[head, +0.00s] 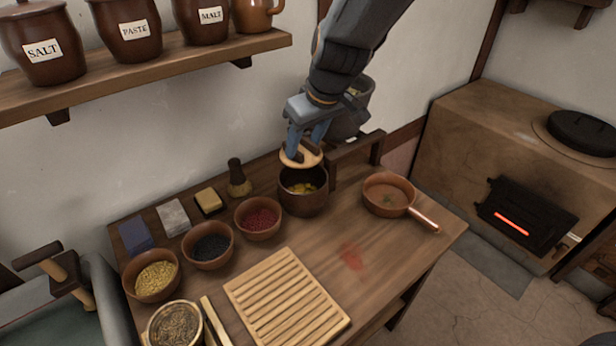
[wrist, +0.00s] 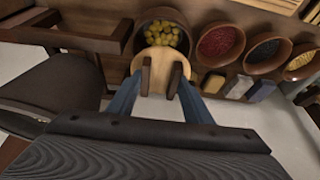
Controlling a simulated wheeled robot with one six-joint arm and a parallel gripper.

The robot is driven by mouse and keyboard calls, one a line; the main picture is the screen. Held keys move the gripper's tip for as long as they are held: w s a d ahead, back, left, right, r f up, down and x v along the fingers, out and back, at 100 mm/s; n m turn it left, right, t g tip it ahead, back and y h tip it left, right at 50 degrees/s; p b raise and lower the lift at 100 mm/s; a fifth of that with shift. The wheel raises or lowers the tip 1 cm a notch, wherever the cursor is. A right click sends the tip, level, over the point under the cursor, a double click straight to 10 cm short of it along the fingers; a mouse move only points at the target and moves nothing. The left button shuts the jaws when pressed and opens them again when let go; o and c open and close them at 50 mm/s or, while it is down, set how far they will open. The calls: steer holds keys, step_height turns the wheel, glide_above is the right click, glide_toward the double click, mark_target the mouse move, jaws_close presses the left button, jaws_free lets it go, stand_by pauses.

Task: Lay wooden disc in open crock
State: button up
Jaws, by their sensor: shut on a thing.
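The open crock (head: 303,200) is dark brown and stands upright on the table, with yellow pieces inside. In the wrist view the disc (wrist: 163,58) is between the fingertips of my gripper (wrist: 160,80). There it overlaps the near edge of the crock's mouth, and the yellow pieces (wrist: 162,34) show beyond it. I cannot tell whether the disc touches the rim.
Bowls of red (head: 258,218), black (head: 208,246) and yellow (head: 152,276) contents stand left of the crock. A brown pan (head: 388,193) stands to its right. A dark wooden stand (head: 355,155) is close behind. A slatted board (head: 286,298) lies in front.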

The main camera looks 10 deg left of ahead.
mark_target(308, 156)
step_height(308, 156, down, 6)
steer(key=shift+w+d+r, duration=0.15)
steer(key=shift+r, duration=0.1)
step_height(308, 156, down, 4)
steer(key=shift+f+b, duration=0.1)
steer(key=shift+b, duration=0.4)
steer(key=shift+f+b, duration=0.5)
steer(key=shift+b, duration=0.3)
steer(key=o, duration=1.1)
steer(key=shift+c, duration=0.2)
steer(key=shift+r+p, duration=0.8)
steer(key=shift+p, duration=0.25)
steer(key=v, duration=1.1)
steer(key=shift+d+r, duration=0.1)
steer(key=shift+r, duration=0.15)
